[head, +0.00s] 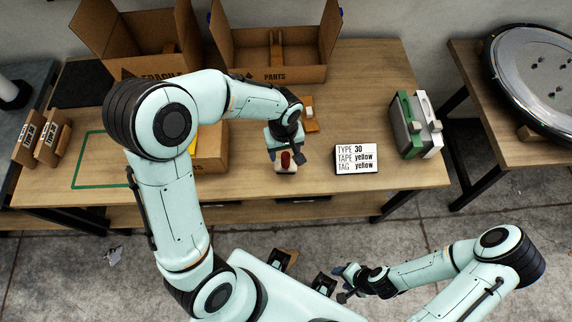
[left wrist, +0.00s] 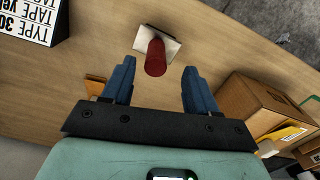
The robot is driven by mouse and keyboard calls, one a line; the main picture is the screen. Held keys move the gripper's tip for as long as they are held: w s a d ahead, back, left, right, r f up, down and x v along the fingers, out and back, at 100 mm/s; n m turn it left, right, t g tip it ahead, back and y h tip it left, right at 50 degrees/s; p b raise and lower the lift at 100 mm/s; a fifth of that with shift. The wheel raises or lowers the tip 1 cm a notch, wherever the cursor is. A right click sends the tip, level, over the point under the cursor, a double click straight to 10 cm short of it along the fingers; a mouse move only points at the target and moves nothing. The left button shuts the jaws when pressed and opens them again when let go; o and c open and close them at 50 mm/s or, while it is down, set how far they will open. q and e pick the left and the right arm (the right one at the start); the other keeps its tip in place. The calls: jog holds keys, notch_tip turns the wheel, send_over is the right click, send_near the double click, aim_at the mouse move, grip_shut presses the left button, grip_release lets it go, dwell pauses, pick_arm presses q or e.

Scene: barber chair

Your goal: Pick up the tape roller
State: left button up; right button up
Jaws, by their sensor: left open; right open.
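A small item with a red rounded handle and a pale flat base (head: 285,168), which looks like the tape roller, sits on the wooden table near its front edge. In the left wrist view its red part (left wrist: 156,58) shows between and slightly beyond the fingertips. My left gripper (head: 285,152) is open above and just behind it, with a finger to each side; contact cannot be told. It also shows in the left wrist view (left wrist: 158,72), with nothing held. My right gripper (head: 343,284) is open and empty, low in front of the table.
A sign (head: 356,159) reading type 30, tape yellow, tag yellow stands to the right. Beyond it is a green-and-grey case (head: 408,125). Open cartons (head: 270,50) stand at the back. A smaller box (head: 211,150) is left of my left gripper. An orange-brown item (head: 312,127) lies behind it.

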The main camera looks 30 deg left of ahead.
aim_at(286, 155)
pick_arm(q)
jog(key=f, duration=0.5)
jog(key=shift+w+d+f, duration=0.1)
jog(key=shift+w+f, duration=0.2)
pick_arm(e)
jog(key=shift+w+r, duration=0.1)
pick_arm(q)
jog(key=shift+c, duration=0.3)
grip_shut()
jog(key=shift+r, duration=0.1)
